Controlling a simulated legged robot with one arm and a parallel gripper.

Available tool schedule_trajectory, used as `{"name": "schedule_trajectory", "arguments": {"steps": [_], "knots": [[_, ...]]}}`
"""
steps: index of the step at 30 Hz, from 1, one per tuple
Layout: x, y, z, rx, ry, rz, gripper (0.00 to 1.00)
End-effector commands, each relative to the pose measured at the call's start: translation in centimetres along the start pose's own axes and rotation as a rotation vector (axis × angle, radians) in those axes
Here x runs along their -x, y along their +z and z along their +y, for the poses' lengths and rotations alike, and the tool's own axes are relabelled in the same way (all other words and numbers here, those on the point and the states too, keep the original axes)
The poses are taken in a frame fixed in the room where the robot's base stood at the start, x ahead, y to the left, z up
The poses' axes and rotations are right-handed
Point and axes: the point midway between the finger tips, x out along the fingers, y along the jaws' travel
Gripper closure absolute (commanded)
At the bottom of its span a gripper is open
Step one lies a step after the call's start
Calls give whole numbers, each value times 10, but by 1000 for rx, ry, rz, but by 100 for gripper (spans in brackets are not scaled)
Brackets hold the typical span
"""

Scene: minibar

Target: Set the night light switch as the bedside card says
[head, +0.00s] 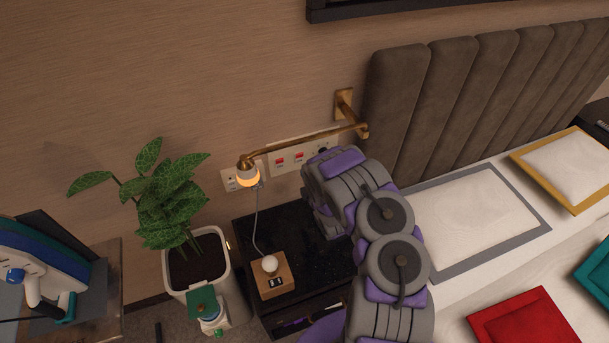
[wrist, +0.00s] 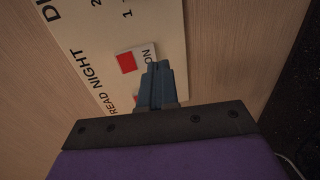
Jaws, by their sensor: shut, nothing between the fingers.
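A pale switch panel (head: 312,152) is on the wall behind the nightstand, and it fills the top of the wrist view (wrist: 92,42). Its night light switch (wrist: 126,63) is a red rocker beside the word NIGHT; which way it is tipped I cannot tell. A second red rocker (wrist: 136,98), by READ, is mostly hidden behind my fingers. My gripper (wrist: 158,68) is shut and empty, its tips over or near the panel by the word ON, right of the night switch. Contact is unclear. In the head view my arm hides the gripper. I cannot make out a bedside card.
A brass wall lamp (head: 248,176) hangs left of the panel, its arm crossing in front of it. The black nightstand (head: 315,245) holds a wooden block (head: 272,286) with a white knob. A potted plant (head: 165,205) stands left. The bed's headboard (head: 450,95) is right.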

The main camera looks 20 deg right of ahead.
Motion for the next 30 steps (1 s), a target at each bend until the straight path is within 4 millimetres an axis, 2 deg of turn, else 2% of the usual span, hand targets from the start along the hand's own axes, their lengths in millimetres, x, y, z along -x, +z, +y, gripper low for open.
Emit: {"name": "schedule_trajectory", "arguments": {"steps": [1,12,21,30], "knots": [[8,0,-6,1,-5,1,100],[78,1,-19,1,-5,0,100],[94,1,-24,1,-5,0,100],[97,0,-25,0,-1,0,100]]}}
